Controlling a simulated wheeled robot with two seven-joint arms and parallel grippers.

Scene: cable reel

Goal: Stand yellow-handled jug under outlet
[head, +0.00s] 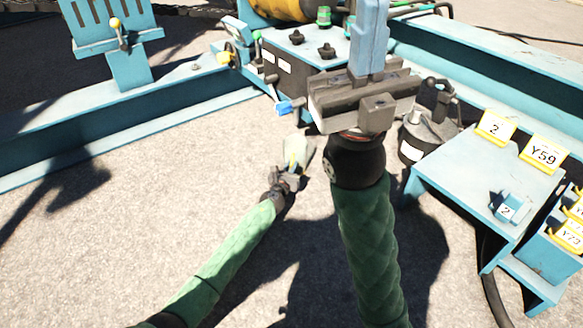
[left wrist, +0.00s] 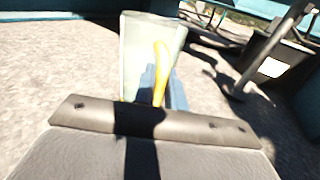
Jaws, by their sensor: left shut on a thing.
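The jug (head: 299,151) is pale and translucent, and its yellow handle (left wrist: 160,68) shows clearly in the left wrist view, with the clear body (left wrist: 138,50) behind it. My left gripper (head: 290,172) is shut on the handle, its blue fingers close around it. The jug appears upright above the ground, below the dark-fronted unit. A blue-tipped fitting (head: 288,106) sticks out from that unit, up and left of the jug; I cannot tell whether it is the outlet. My right gripper (head: 369,38) is large in front of the unit, hiding part of it; its blue fingers are seen edge-on.
A dark can (head: 425,135) stands right of my right gripper. A blue table (head: 450,170) with yellow tags stands at right. A blue beam crosses the left; open ground lies front left.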

